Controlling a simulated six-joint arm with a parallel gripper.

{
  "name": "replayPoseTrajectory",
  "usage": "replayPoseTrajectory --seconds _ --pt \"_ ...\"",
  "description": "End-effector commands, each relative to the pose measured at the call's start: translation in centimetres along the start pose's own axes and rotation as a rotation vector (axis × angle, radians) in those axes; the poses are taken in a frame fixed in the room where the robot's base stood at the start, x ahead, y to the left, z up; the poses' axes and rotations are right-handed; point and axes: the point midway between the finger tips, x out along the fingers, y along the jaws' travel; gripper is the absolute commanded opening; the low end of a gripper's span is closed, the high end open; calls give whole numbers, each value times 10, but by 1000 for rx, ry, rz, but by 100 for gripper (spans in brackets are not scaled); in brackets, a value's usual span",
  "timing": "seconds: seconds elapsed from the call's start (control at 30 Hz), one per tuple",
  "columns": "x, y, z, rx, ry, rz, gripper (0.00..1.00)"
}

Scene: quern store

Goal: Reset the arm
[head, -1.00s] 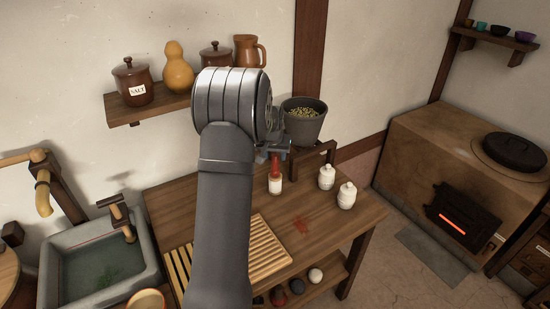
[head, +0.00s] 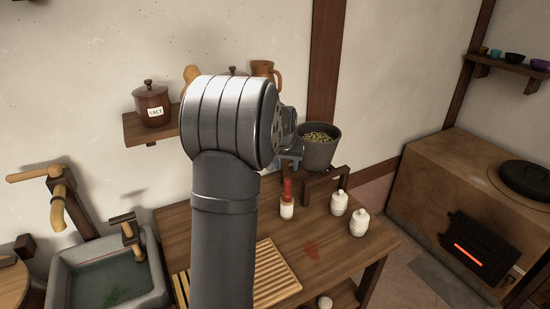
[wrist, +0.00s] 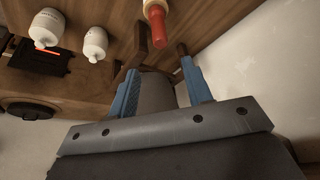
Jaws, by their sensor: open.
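My gripper (head: 290,161) is mostly hidden behind my arm in the head view, beside the grey pot (head: 320,155) of small pale-green pieces. In the wrist view my gripper (wrist: 158,72) shows two blue fingers spread apart. A grey rounded surface, probably the pot (wrist: 157,92), shows between them. I cannot tell whether the fingers touch it. My grey arm rises through the middle of the head view, in front of the wooden table (head: 335,262).
A red-topped bottle (head: 287,205) and two white jars (head: 339,203) (head: 359,222) stand near the gripper, by a wooden stand (head: 328,182). A shelf (head: 147,127) holds a salt jar (head: 152,104). A sink (head: 108,275) is left, a stove (head: 440,170) right.

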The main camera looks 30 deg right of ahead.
Motion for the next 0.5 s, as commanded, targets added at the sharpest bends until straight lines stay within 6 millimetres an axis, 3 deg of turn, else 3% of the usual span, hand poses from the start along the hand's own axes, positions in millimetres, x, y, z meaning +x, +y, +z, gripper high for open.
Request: replayPoseTrajectory --seconds 0.17,0.5 --pt "13 0 0 0 -2 0 45" --pt "76 0 0 0 -2 0 45"
